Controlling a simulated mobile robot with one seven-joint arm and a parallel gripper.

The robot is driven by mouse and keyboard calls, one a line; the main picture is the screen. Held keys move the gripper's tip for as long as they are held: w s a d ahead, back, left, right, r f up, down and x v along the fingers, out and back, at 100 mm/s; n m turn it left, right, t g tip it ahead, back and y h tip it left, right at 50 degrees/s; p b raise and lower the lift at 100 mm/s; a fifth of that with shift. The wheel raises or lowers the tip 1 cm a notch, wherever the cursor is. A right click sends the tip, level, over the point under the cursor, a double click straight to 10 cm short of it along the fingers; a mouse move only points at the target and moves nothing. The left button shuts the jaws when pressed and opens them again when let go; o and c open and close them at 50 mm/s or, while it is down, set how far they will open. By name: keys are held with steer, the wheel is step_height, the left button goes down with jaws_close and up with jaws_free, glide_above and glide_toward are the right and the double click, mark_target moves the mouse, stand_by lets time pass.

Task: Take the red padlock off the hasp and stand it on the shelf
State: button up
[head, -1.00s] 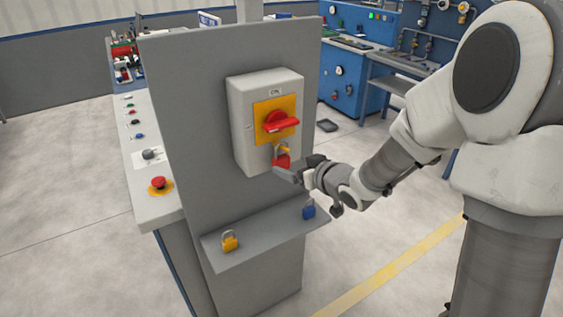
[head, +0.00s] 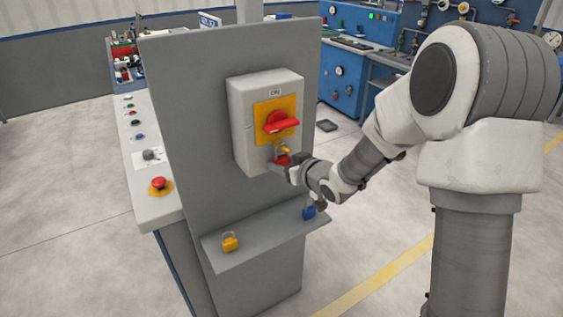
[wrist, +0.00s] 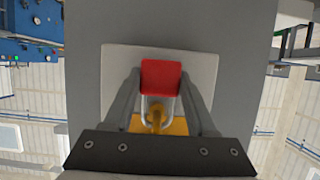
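The red padlock (head: 281,160) is at the yellow hasp tab (head: 285,150) on the grey switch box (head: 243,135), below the red handle. Its body is partly hidden by my gripper (head: 277,167) in the head view. In the wrist view the red body (wrist: 161,77) lies between the two fingertips of my gripper (wrist: 161,74), with no clear gap at either side. The metal shackle (wrist: 144,108) is at the yellow tab (wrist: 157,117) and looks threaded through it. The grey shelf (head: 255,247) juts out below the box.
A yellow padlock (head: 230,243) stands at the shelf's left and a blue padlock (head: 308,212) at its right end, near my wrist. The shelf between them is clear. A red mushroom button (head: 158,183) is on the console at left.

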jaws_close()
steer(key=shift+r, duration=0.85)
steer(key=s+d+b, duration=0.7)
steer(key=s+d, duration=0.3)
steer(key=s, duration=0.5)
steer(key=shift+b, duration=0.4)
steer(key=shift+f, duration=0.1)
steer(key=shift+d+f, duration=0.1)
steer(key=shift+f, duration=0.15)
